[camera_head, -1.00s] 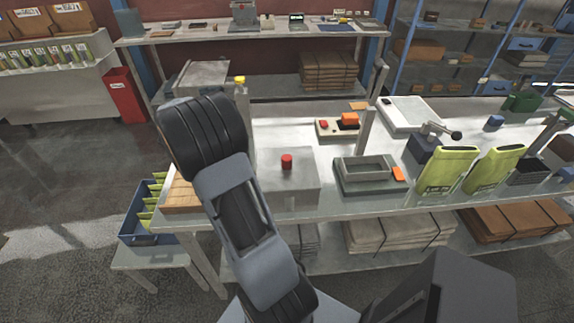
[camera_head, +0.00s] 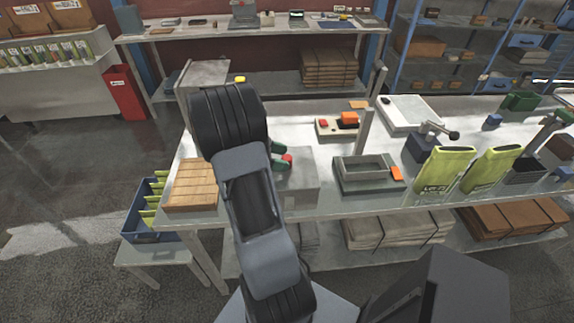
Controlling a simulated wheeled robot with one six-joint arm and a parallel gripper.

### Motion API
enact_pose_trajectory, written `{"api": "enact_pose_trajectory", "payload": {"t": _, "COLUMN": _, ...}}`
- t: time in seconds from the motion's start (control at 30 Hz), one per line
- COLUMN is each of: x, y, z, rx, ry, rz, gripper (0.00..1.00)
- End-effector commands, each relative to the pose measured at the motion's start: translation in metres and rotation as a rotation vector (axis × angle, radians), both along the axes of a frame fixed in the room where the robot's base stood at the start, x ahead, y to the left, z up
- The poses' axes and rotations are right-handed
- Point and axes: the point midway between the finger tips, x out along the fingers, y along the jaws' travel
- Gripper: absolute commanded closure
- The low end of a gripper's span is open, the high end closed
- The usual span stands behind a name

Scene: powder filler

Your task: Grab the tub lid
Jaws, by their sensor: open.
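The tub lid (camera_head: 303,159) looks like the flat grey top of a square grey box on the bench, with a small red knob (camera_head: 287,158) standing on it. My gripper (camera_head: 281,156) shows as two dark green fingertips at the knob's left side, one beyond it and one nearer. The jaws are open. The knob lies at or between the tips; I cannot tell whether they touch it. My own arm hides the rest of the gripper and the left part of the lid.
A wooden board (camera_head: 191,186) lies left of my arm. A grey open-topped tray (camera_head: 366,173) stands right of the lid, with a thin upright post (camera_head: 363,130) behind it. Green-yellow pouches (camera_head: 446,170) stand farther right. A red-buttoned control box (camera_head: 338,127) sits behind.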

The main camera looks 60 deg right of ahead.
Motion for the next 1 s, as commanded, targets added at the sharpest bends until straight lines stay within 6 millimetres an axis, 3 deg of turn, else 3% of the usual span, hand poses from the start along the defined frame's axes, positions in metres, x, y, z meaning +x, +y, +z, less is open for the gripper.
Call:
{"api": "enact_pose_trajectory", "payload": {"t": 0.2, "x": -0.0145, "y": -0.0101, "z": -0.0071, "rx": 0.001, "ry": 0.001, "rz": 0.0, "gripper": 0.36}}
{"api": "enact_pose_trajectory", "payload": {"t": 0.47, "x": -0.0154, "y": -0.0109, "z": -0.0081, "rx": 0.0, "ry": 0.0, "rz": 0.001, "gripper": 0.36}}
{"api": "enact_pose_trajectory", "payload": {"t": 1.0, "x": -0.015, "y": -0.0106, "z": -0.0078, "rx": 0.0, "ry": -0.001, "rz": 0.001, "gripper": 0.86}}
